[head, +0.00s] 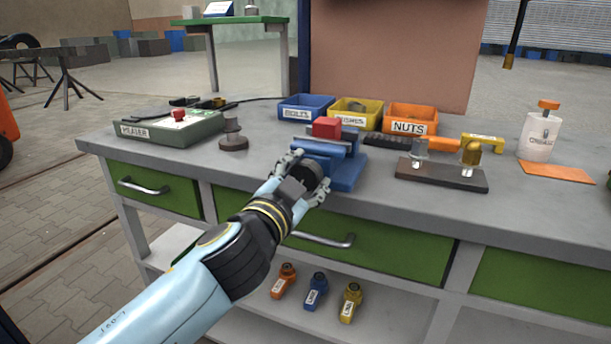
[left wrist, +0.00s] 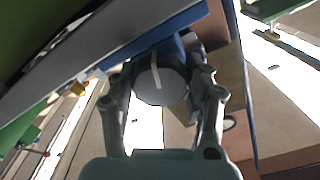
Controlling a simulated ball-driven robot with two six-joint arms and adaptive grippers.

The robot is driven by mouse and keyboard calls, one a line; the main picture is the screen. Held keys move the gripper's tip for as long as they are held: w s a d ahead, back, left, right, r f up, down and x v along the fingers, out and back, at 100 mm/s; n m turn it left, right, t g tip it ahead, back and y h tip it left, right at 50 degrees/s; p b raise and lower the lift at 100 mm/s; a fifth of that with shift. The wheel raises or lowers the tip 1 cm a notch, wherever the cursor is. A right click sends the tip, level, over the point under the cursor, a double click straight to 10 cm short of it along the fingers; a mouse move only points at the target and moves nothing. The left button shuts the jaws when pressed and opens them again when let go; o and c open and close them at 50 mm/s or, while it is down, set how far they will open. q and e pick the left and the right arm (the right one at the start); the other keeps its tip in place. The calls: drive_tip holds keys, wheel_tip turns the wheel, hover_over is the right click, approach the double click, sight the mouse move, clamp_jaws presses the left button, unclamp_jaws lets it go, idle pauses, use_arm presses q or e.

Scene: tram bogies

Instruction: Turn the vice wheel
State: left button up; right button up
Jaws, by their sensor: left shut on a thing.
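The blue vice (head: 345,170) stands on the grey workbench near its front edge, with a red block (head: 327,127) at its jaws. The dark round vice wheel (head: 308,176) faces the front of the bench. My left gripper (head: 305,177) is shut on the wheel, one finger on each side. In the left wrist view the wheel (left wrist: 160,85) shows as a grey disc with a white line, between the fingers of my left gripper (left wrist: 165,95). The line stands nearly upright in that picture. My right gripper is not in view.
Blue, yellow and orange bins (head: 409,120) stand behind the vice. A green heater box (head: 172,130) is at the left. A dark plate with fittings (head: 441,176) and a white grease pot (head: 540,134) are at the right. Several tools lie on the shelf below.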

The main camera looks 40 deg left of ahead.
use_arm(q)
drive_tip(key=m, duration=0.6)
drive_tip(key=shift+p, duration=0.3)
drive_tip(key=shift+f, duration=0.1)
idle(0.3)
drive_tip(key=o, duration=1.2)
drive_tip(key=v, duration=1.2)
drive_tip(key=shift+s, duration=0.1)
